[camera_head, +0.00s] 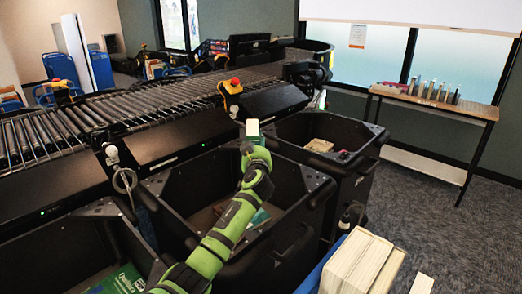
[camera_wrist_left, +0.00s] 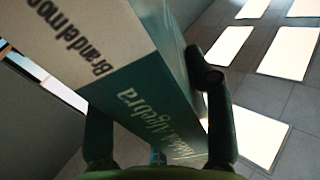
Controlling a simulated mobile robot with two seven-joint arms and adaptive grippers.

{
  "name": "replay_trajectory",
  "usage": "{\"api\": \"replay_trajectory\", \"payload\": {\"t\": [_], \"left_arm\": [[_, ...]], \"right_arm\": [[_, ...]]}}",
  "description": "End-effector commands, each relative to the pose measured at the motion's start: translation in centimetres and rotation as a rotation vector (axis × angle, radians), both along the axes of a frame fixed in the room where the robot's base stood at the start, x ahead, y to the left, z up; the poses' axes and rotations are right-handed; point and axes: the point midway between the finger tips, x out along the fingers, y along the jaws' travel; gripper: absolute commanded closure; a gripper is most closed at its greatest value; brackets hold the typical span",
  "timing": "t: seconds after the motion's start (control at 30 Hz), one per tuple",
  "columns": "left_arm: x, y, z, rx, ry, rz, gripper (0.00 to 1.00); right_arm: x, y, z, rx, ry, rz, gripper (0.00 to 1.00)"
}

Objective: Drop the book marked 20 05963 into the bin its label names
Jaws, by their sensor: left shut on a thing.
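My left gripper (camera_head: 255,152) is shut on a book (camera_head: 252,128), which it holds up over the middle black bin (camera_head: 305,178). In the left wrist view the book (camera_wrist_left: 165,65) fills the middle, with a white and teal spine reading "Brandelmo…" and "…Algebra". My left gripper's fingers (camera_wrist_left: 152,110) lie on either side of it there. The number label is not visible in either view. The middle bin has a teal book (camera_head: 258,218) in it, partly behind my arm. My right gripper is not in view.
A right bin (camera_head: 372,148) holds a few items; a near-left bin (camera_head: 135,238) holds a green book (camera_head: 122,281). The roller conveyor (camera_head: 90,118) runs behind the bins. Pale books (camera_head: 362,262) stand upright in a blue container at front right. A table (camera_head: 440,103) with books stands by the window.

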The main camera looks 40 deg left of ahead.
Motion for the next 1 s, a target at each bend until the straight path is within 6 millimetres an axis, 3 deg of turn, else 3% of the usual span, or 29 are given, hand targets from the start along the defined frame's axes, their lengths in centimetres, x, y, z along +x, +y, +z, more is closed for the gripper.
{"api": "replay_trajectory", "payload": {"t": [0.2,0.6,1.0], "left_arm": [[0.0,0.0,-2.7,0.003,0.001,-0.002,1.0],[0.0,0.0,-8.0,0.004,0.0,-0.001,1.0],[0.1,0.0,-10.4,0.003,-0.002,-0.002,1.0]], "right_arm": [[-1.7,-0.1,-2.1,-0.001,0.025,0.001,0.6],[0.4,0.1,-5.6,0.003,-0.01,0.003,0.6],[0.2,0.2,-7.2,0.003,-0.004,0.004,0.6]]}}
